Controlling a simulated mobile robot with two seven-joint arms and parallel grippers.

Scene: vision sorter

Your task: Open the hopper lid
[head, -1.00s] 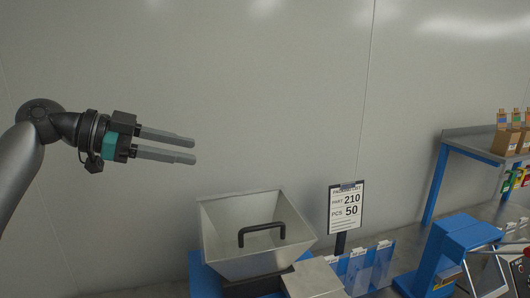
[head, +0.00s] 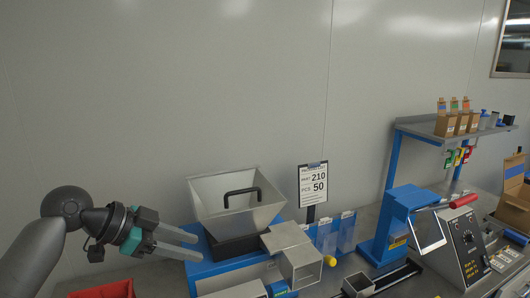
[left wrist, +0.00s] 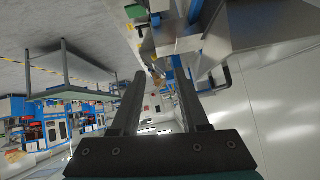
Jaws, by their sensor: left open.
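The hopper (head: 209,208) is a grey metal funnel on a blue base, left of centre in the head view. Its lid (head: 255,203) lies closed across the top and carries a black bar handle (head: 241,191). My left gripper (head: 200,247) is open and empty, fingers pointing right, low and left of the hopper and apart from the handle in the picture. In the left wrist view its two fingers (left wrist: 160,90) stand apart with nothing between them; grey metal that looks like the hopper (left wrist: 265,22) shows at upper right. My right gripper is not in view.
A packing-list sign (head: 313,185) stands right of the hopper. A square metal chute (head: 300,264) is in front. A blue press with a red handle (head: 466,200) and a shelf with small cartons (head: 448,125) are at right. A red bin (head: 105,290) is at the bottom left.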

